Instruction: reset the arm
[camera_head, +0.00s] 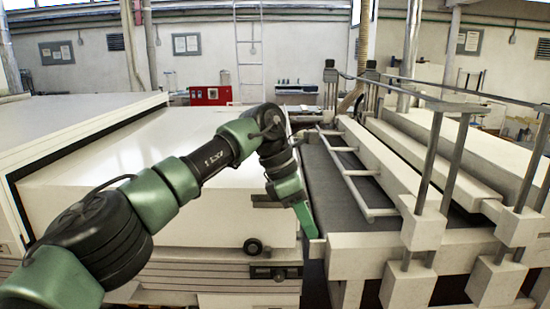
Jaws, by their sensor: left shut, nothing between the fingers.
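My left arm comes in from the lower left, stretches over the white machine housing (140,165) and bends down at its wrist. My left gripper (312,232) points down and to the right, at the gap between the housing and the dark conveyor belt (330,190). Its green fingers are together with nothing seen between them. The fingertips are close to the near left corner of the conveyor frame; I cannot tell whether they touch it. My right arm and gripper are not in view.
A rail (358,190) runs along the belt. Grey posts (437,150) on white blocks stand at the right. A red box (210,95) and a ladder (248,55) are at the back wall. Open air lies above the housing.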

